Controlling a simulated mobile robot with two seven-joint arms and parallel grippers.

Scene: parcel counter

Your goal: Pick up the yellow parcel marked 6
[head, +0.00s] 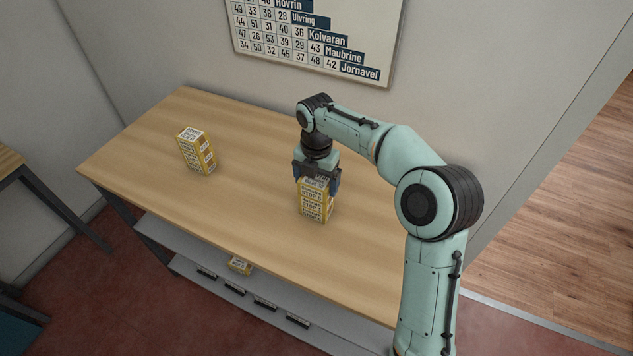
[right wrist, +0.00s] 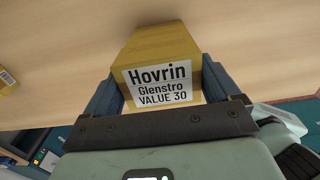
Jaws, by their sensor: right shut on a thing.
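My right gripper (head: 316,178) is shut on the top end of a tall yellow parcel (head: 315,205) at the middle of the wooden table. The parcel looks upright; I cannot tell whether its base touches the table. Its side labels begin with "STOP", but the number is too small to read surely. In the right wrist view the parcel (right wrist: 158,45) sits between both fingers, and its end label reads "Hovrin, Glenstro, VALUE 30". A similar yellow parcel (head: 197,151) stands at the table's left; its number is also unclear. My left gripper is not in view.
The wooden table (head: 240,190) is clear between the two standing parcels. A third yellow parcel (head: 239,265) lies on the grey shelf (head: 205,262) below the table's front edge. A chart (head: 315,40) with names and numbers hangs on the wall behind.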

